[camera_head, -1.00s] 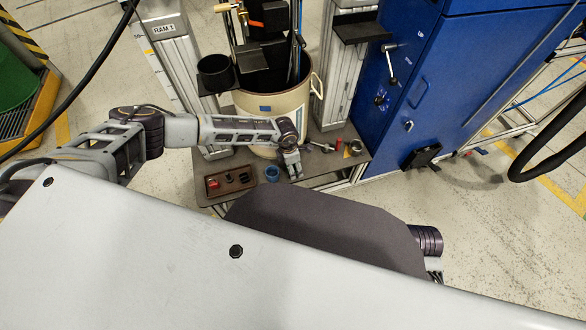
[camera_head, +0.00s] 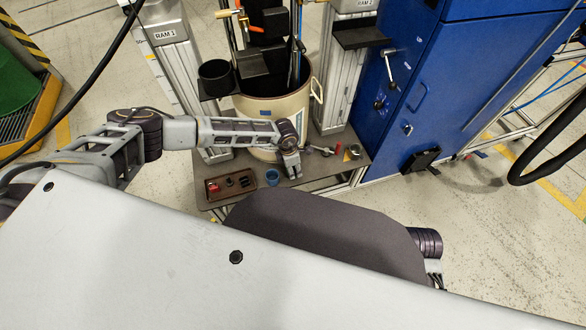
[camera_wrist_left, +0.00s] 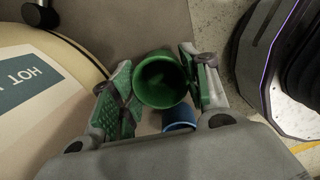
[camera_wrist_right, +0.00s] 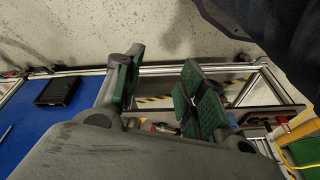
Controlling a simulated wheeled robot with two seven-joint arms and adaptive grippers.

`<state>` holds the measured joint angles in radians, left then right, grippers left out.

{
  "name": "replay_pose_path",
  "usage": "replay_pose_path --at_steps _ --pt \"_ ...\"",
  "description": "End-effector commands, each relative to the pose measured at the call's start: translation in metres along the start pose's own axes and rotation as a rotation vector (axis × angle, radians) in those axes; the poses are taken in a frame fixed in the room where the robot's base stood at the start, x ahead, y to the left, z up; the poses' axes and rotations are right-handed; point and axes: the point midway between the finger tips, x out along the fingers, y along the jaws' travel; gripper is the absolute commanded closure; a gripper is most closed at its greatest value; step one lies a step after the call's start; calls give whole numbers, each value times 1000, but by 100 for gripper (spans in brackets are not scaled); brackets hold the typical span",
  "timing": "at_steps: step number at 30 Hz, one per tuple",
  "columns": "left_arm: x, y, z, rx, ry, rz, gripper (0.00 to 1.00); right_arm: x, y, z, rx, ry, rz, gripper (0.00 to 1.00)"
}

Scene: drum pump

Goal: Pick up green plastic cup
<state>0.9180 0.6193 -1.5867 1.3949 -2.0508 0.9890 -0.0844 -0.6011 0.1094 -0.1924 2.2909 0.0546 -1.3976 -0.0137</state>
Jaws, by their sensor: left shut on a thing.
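The green plastic cup (camera_wrist_left: 163,80) shows in the left wrist view between the two green-padded fingers of my left gripper (camera_wrist_left: 160,85), its open mouth facing the camera. The fingers are shut on it from both sides. In the head view my left gripper (camera_head: 291,166) is over the small workbench, beside the drum; the green cup cannot be made out there. My right gripper (camera_wrist_right: 163,82) shows in the right wrist view with its fingers apart and nothing between them.
A blue cup (camera_head: 272,177) stands close to the left gripper; it also shows in the left wrist view (camera_wrist_left: 179,118), partly hidden by the green cup. A brown tray (camera_head: 210,196) with small items lies left of it. The beige drum (camera_head: 272,108) stands behind. A blue cabinet (camera_head: 450,80) is at right.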

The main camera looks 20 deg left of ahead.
Motion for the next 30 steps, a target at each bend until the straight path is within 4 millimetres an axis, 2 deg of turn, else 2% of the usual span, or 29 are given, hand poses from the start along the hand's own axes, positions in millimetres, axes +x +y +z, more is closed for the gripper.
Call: replay_pose_path --at_steps 15,21,30 --pt "-73 1 9 0 -2 2 74 27 7 14 6 -64 15 60" --pt "-86 0 10 0 -1 1 74 35 9 16 7 -72 19 60" --pt "-88 0 11 0 -1 1 74 38 10 16 7 -76 20 60"
